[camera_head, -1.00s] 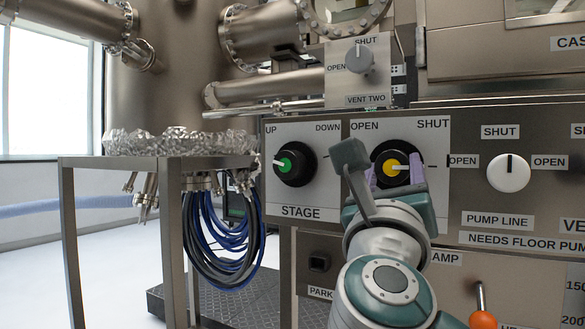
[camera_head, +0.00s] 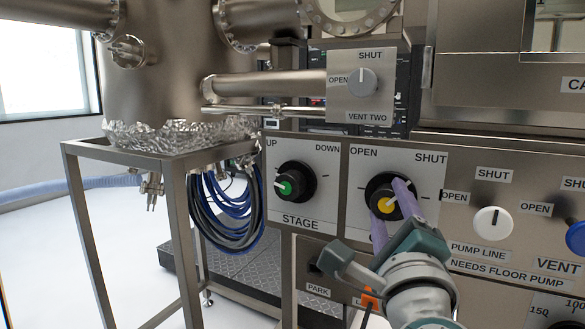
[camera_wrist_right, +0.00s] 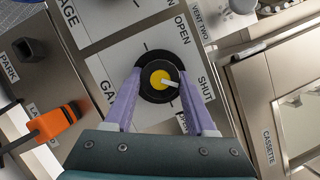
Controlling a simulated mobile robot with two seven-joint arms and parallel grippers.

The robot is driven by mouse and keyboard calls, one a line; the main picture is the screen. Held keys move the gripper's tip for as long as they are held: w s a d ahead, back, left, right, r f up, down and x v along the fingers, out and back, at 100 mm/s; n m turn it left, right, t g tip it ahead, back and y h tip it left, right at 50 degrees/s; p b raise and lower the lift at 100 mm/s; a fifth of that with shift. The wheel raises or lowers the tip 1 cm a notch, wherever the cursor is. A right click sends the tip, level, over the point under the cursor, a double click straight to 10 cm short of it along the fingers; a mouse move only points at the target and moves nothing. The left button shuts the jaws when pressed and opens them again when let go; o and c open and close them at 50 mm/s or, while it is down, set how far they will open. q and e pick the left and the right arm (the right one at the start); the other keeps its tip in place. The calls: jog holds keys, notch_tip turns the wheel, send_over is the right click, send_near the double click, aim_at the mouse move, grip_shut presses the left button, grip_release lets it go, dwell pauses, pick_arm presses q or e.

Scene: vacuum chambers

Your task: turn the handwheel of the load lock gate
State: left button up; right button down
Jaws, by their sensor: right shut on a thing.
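The load lock gate's handwheel is a round black knob (camera_head: 384,187) with a yellow hub and a white pointer, on a white panel marked OPEN at left and SHUT at right. It also shows in the right wrist view (camera_wrist_right: 149,87), with a partly covered label beginning "GA". My right gripper (camera_head: 391,208) is shut on the knob, with one purple finger on its upper right side and one at its lower left. In the wrist view the fingers (camera_wrist_right: 160,85) flank the knob. The pointer slants up and right in the head view. My left gripper is out of view.
The STAGE knob (camera_head: 295,182) with a green hub is just left. The VENT TWO knob (camera_head: 362,82) is above, and the white PUMP LINE knob (camera_head: 493,222) is to the right. A metal stand (camera_head: 88,149) is at left.

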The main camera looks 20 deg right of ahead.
jog(key=n+g+p, duration=0.1)
jog(key=n+p, duration=0.2)
jog(key=p, duration=0.2)
jog(key=n+g+y+p, duration=0.1)
jog(key=n+p, duration=0.3)
jog(key=p, duration=0.1)
jog(key=r+n+g+y+p, duration=0.1)
jog(key=n+p, duration=0.3)
jog(key=p, duration=0.1)
jog(key=shift+r+g+p, duration=0.1)
jog(key=shift+g+p, duration=0.2)
jog(key=shift+g, duration=0.1)
jog(key=shift+w+a+n+g+p, duration=0.1)
jog(key=shift+n+g+p, duration=0.5)
jog(key=shift+n+p, duration=0.4)
jog(key=shift+n+g+p, duration=0.4)
jog(key=shift+n, duration=0.3)
jog(key=shift+w+a+n+g+h, duration=0.1)
jog(key=shift+n+g+h, duration=0.35)
jog(key=shift+n, duration=0.45)
jog(key=shift+f+n+g+h+b, duration=0.25)
jog(key=shift+n+g+h+b, duration=0.15)
jog(key=shift+n+g, duration=0.55)
jog(key=shift+n+h+b, duration=0.55)
jog(key=shift+n, duration=0.6)
jog(key=shift+g, duration=0.3)
